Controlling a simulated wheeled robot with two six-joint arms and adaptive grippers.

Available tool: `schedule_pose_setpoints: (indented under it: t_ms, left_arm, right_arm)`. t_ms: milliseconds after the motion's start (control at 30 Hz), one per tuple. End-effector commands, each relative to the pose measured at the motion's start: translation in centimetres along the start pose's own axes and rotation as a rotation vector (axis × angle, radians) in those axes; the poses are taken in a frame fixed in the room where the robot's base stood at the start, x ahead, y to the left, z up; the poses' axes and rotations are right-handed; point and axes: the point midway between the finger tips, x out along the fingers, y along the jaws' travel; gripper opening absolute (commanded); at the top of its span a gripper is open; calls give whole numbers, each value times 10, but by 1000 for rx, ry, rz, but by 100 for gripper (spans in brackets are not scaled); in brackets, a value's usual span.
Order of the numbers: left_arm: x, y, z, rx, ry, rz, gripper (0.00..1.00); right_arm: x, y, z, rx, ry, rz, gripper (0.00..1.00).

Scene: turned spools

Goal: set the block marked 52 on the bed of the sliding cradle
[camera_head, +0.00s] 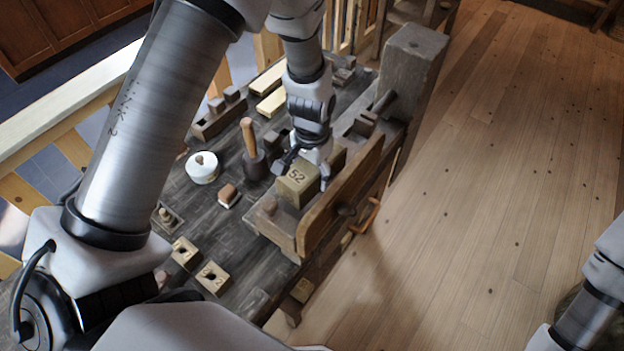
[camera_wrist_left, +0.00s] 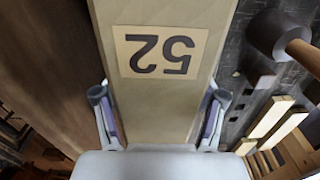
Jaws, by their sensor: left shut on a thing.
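The block marked 52 (camera_head: 297,184) is pale wood with its number on top. My left gripper (camera_head: 308,160) is shut on it; in the left wrist view the block (camera_wrist_left: 155,105) fills the space between the two fingers (camera_wrist_left: 158,125). The block is over or on the wooden bed (camera_head: 275,222) of what looks like the sliding cradle, beside its tall dark side board (camera_head: 340,205). Whether its underside touches the bed is hidden. My right gripper does not show; only part of an arm is at the right edge.
On the dark bench (camera_head: 205,215) stand a mallet (camera_head: 250,140), a white round pot (camera_head: 202,168), a small brush-like block (camera_head: 228,195) and two pale holed blocks (camera_head: 212,278) (camera_head: 185,252). A thick post (camera_head: 412,65) rises behind. Open floor (camera_head: 480,200) lies right.

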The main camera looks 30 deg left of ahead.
Motion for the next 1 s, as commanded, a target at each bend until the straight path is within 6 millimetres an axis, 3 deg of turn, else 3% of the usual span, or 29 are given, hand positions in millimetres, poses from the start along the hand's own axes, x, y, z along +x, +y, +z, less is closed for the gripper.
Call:
schedule_pose_setpoints:
  t_ms: [267,533,700,1000]
  left_arm:
    - [-61,0,-1,-1,5,-1,13]
    - [-116,8,17,-55,-1,3,13]
    - [-120,10,24,-81,0,0,13]
    - [-97,10,24,-82,1,0,13]
  right_arm:
    - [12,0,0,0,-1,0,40]
    - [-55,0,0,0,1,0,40]
    - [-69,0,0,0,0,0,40]
    - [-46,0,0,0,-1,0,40]
